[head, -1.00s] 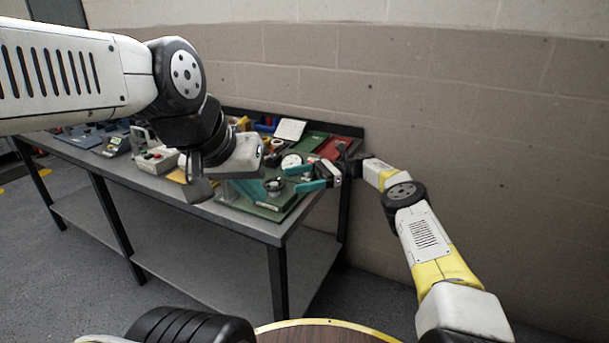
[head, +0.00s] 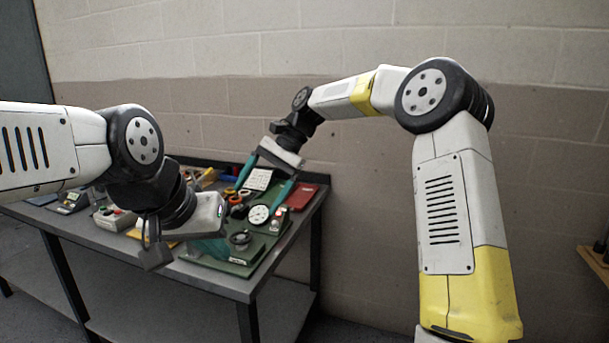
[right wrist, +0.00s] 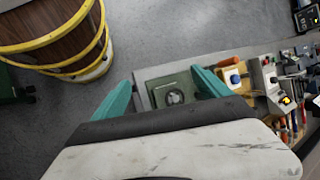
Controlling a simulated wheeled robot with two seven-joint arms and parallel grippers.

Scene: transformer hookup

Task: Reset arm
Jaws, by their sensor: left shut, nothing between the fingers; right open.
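My right gripper (head: 258,198) is raised above the far right part of the workbench in the head view. Its two teal fingers are spread wide with nothing between them, and they also frame the right wrist view (right wrist: 160,84). A green board (head: 232,268) with a round grey part (head: 240,237) lies on the bench beside the left gripper. The board also shows between the right fingers in the right wrist view (right wrist: 155,97).
The grey workbench (head: 225,287) holds a white round dial (head: 258,214), a red panel (head: 302,195), a white card (head: 258,179) and a control box (head: 114,219). A block wall (head: 360,180) stands behind. A wooden shelf edge (head: 594,262) shows at the far right.

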